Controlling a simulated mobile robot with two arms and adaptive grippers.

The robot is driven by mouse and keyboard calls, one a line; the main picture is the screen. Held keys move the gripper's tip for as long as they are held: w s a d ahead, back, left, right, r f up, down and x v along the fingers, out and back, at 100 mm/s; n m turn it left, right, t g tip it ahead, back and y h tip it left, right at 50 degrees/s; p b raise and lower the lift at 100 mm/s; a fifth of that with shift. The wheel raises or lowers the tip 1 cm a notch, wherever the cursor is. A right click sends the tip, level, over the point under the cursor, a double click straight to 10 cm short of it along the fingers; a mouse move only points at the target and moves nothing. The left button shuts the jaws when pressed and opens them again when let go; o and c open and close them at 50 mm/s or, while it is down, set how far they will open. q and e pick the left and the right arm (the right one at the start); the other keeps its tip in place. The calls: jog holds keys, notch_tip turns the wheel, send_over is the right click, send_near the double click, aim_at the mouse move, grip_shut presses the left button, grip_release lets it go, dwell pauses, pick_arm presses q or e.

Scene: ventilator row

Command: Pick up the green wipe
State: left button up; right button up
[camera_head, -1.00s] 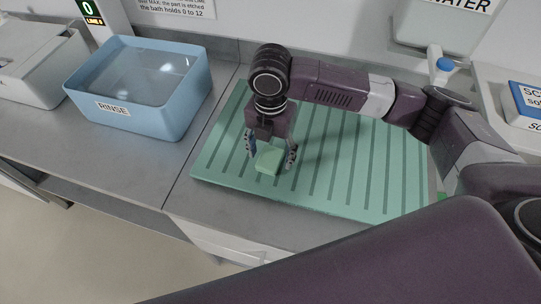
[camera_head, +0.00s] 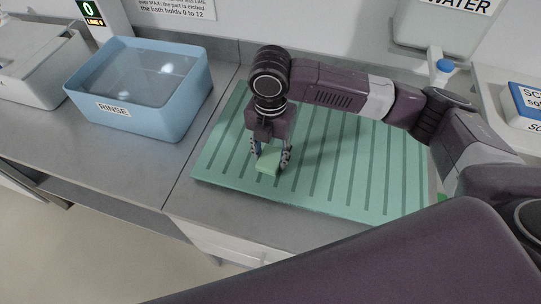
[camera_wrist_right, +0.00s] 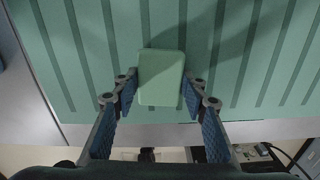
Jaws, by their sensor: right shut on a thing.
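The green wipe (camera_head: 267,161) is a small pale green block on the ribbed green mat (camera_head: 340,160), near the mat's left front part. My right gripper (camera_head: 271,164) points down over it with one finger on each side and is shut on it. In the right wrist view the wipe (camera_wrist_right: 161,72) stands between the fingertips of my right gripper (camera_wrist_right: 160,92), over the grooves. I cannot tell whether it is clear of the mat. My left gripper is not in view.
A blue bin labelled RINSE (camera_head: 125,110) stands left of the mat, with a grey bin (camera_head: 38,75) further left. A WATER container (camera_head: 440,30) with a blue-capped tap (camera_head: 445,66) is at the back right. A blue-and-white box (camera_head: 527,100) stands at the right edge.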

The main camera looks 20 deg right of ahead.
aim_at(271, 158)
notch_tip(271, 158, up, 20)
jog(key=b, duration=0.1)
jog(key=shift+f, duration=0.2)
jog(key=o, duration=0.3)
jog(key=c, duration=0.4)
